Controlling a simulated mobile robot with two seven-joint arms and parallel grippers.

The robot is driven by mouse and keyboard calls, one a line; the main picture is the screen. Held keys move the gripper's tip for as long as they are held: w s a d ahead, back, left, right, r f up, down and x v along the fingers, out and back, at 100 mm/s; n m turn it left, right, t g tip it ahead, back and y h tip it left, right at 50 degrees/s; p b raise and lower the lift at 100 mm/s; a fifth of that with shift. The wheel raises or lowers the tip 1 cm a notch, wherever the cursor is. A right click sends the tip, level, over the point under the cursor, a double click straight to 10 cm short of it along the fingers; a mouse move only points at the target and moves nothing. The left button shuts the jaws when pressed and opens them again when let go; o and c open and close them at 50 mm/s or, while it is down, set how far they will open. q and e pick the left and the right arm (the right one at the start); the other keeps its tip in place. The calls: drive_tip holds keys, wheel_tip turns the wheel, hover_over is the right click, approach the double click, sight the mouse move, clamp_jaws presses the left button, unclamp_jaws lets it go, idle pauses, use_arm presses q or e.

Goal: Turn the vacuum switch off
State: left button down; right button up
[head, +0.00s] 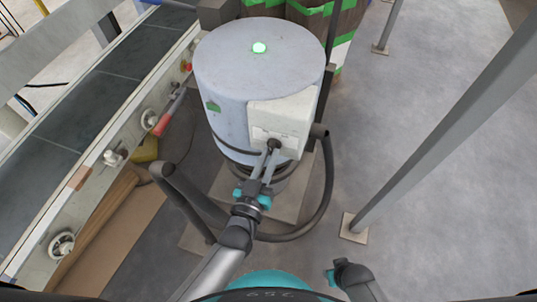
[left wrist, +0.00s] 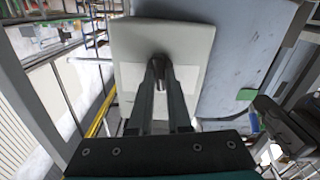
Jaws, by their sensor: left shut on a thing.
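The vacuum is a grey-blue drum (head: 228,75) with a lit green lamp (head: 259,47) on top. A pale switch box (head: 299,113) is fixed to its front; it also shows in the left wrist view (left wrist: 190,40). A small dark switch knob (head: 274,143) sits on the box's face. My left gripper (head: 270,152) reaches up to the box and its two fingers are shut on the knob, seen also in the left wrist view (left wrist: 160,68). The fingertips hide part of the knob, so its exact angle is unclear.
A dark hose (head: 325,200) loops around the drum's right and front. A conveyor (head: 88,105) with knobs and a red-handled lever (head: 162,124) runs along the left. A grey post (head: 420,135) stands at the right. Floor between post and hose is clear.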

use_arm(q)
drive_tip(key=shift+n, duration=1.2)
drive_tip(key=shift+f+n, duration=0.1)
drive_tip(key=shift+n, duration=0.9)
use_arm(e)
drive_tip(key=shift+s+d+f, duration=0.2)
drive_tip(key=shift+s+f, duration=0.1)
drive_tip(key=shift+s, duration=0.1)
use_arm(q)
drive_tip(key=c, duration=0.9)
unclamp_jaws()
drive_tip(key=shift+o, duration=0.2)
use_arm(e)
drive_tip(key=shift+w, duration=0.1)
drive_tip(key=shift+w, duration=0.1)
